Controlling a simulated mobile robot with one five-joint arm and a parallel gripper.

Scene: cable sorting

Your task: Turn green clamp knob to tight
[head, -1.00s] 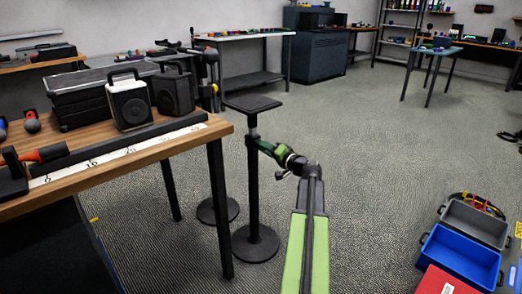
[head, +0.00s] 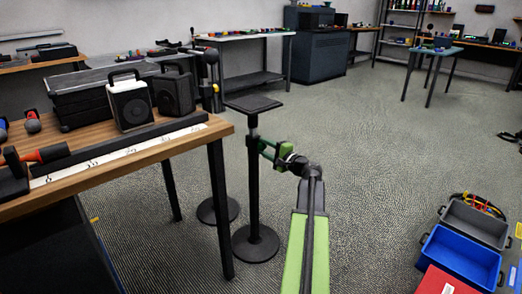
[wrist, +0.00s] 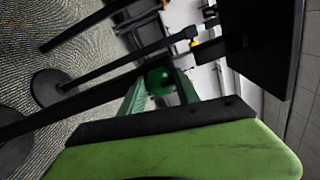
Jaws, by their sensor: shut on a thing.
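The green clamp knob (wrist: 160,80) is a small, dark green, rounded knob, between my gripper's two green fingers in the wrist view. My gripper (wrist: 161,84) is shut on it. In the head view my gripper (head: 262,146) reaches left to the upper pole of a black stand (head: 254,195), just below its square top plate (head: 253,103). The knob is too small and too covered by the fingers to make out there. No tight or loose mark can be read.
A second round base (head: 217,211) is on the floor behind. A blue bin (head: 460,257) and a red box lie at lower right. The middle floor is clear.

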